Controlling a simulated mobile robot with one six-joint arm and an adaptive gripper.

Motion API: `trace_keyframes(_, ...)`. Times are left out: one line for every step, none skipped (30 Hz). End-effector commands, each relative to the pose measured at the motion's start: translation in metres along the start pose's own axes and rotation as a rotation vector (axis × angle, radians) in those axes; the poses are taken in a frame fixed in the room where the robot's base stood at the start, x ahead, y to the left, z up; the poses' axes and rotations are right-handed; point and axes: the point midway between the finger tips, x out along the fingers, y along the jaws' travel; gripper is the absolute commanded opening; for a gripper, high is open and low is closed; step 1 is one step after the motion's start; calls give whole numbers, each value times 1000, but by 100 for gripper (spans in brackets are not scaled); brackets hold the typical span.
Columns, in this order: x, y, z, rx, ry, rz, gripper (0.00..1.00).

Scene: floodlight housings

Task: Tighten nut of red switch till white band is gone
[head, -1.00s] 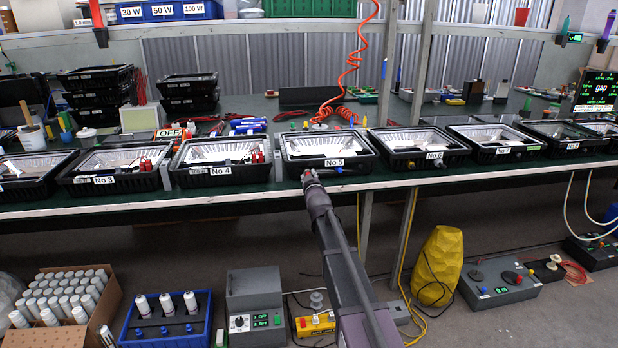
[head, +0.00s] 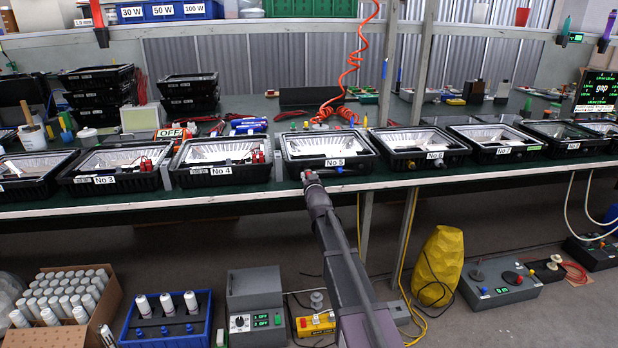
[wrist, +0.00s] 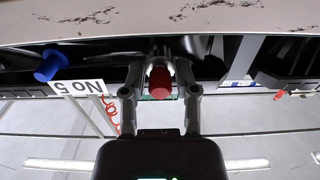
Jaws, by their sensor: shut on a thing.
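The housing No 5 (head: 327,146) stands at the front edge of the bench, straight ahead of my arm. My gripper (head: 308,175) reaches its front wall, left of the No 5 label. In the wrist view my gripper (wrist: 160,76) has one finger on each side of the red switch (wrist: 160,84) and is shut on it. The red cap shows between the fingers. The nut and any white band behind the cap are too small or hidden to tell. A blue knob (wrist: 52,66) sits on the same wall, apart from my fingers.
Housing No 4 (head: 219,153) stands close on the left and No 6 (head: 418,146) on the right. An orange coiled hose (head: 350,75) hangs behind No 5. The floor ahead holds a grey box (head: 254,303) and a yellow sack (head: 438,265).

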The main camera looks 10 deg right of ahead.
Motion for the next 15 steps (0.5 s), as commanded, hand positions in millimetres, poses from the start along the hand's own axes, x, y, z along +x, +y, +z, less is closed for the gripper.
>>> trace_keyframes(2, 0, -1, 0, 3, 0, 0)
trace_keyframes(2, 0, -1, 0, 3, 0, 0)
trace_keyframes(2, 0, -1, 0, 3, 0, 0)
trace_keyframes(2, 0, -1, -1, 3, 0, 0)
trace_keyframes(2, 0, -1, -1, 3, 0, 45)
trace_keyframes(2, 0, -1, -1, 3, 0, 57)
trace_keyframes(2, 0, -1, -1, 3, 0, 66)
trace_keyframes(1, 0, -1, -2, 2, 0, 75)
trace_keyframes(1, 0, 0, -2, 2, 0, 75)
trace_keyframes(1, 0, 0, -2, 2, 0, 75)
trace_keyframes(1, 0, 0, -2, 1, 0, 75)
trace_keyframes(1, 0, 0, -2, 1, 0, 75)
trace_keyframes(1, 0, 0, -2, 1, 0, 75)
trace_keyframes(1, 0, 0, -2, 1, 0, 75)
trace_keyframes(0, 0, 0, -2, 1, 0, 75)
